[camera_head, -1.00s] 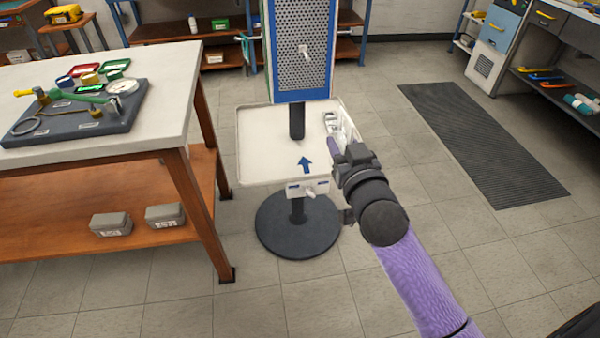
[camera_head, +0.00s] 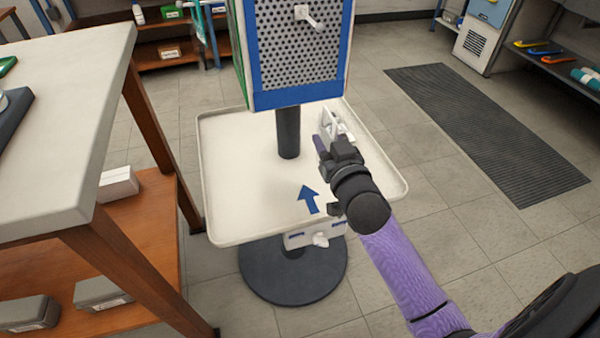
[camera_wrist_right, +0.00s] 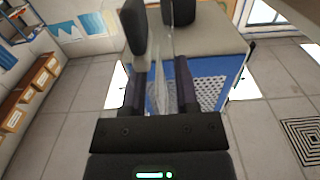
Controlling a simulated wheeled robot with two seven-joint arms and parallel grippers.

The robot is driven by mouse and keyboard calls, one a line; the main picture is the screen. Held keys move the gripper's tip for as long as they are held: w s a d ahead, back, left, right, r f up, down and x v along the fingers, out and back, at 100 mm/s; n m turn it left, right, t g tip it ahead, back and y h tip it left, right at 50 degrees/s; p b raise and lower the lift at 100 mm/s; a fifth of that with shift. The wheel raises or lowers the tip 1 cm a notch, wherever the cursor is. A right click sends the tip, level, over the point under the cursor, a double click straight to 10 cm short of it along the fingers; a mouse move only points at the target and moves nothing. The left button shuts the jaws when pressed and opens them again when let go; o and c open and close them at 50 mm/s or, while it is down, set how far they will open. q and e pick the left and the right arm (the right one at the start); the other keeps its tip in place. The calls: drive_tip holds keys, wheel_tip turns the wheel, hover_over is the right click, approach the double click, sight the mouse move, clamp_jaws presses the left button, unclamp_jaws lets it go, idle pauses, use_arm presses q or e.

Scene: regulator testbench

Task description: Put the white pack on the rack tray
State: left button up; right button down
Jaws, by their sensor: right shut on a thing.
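The rack tray (camera_head: 245,200) is a wide cream tray with a raised rim and a blue arrow, on a stand under a pegboard panel. My right gripper (camera_head: 330,137) is over the tray's right part. It is shut on the white pack (camera_head: 335,122), whose white edges show beyond the fingers. I cannot tell whether the pack touches the tray. In the right wrist view, a thin, pale, see-through piece (camera_wrist_right: 160,88) shows between the fingers of my right gripper (camera_wrist_right: 160,92). My left gripper is not in view.
The pegboard panel (camera_head: 297,55) and its dark post (camera_head: 288,135) rise at the tray's back. A white-topped table (camera_head: 80,130) stands close on the left, with boxes on its lower shelf (camera_head: 150,225). The tray's left and front are bare. A dark mat (camera_head: 485,130) lies right.

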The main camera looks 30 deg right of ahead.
drive_tip(key=f+b, duration=0.3)
drive_tip(key=f, duration=0.2)
drive_tip(key=f+b, duration=0.4)
drive_tip(key=f, duration=0.1)
drive_tip(key=shift+s+a+f, duration=0.1)
drive_tip(key=shift+s+f, duration=0.05)
drive_tip(key=shift+s, duration=0.05)
drive_tip(key=shift+r, duration=0.3)
drive_tip(key=shift+f, duration=0.15)
drive_tip(key=shift+c, duration=1.8)
unclamp_jaws()
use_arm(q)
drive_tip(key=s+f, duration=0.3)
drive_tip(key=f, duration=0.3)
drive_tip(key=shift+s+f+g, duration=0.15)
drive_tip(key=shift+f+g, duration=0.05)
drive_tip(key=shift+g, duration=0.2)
use_arm(e)
drive_tip(key=shift+s+r, duration=0.25)
use_arm(q)
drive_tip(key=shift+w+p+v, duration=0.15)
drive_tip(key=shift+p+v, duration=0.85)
drive_tip(key=shift+p, duration=0.1)
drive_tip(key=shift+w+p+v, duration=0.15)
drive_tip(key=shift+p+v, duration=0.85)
drive_tip(key=shift+p, duration=0.1)
use_arm(e)
drive_tip(key=v, duration=1.1)
drive_tip(key=shift+s, duration=0.25)
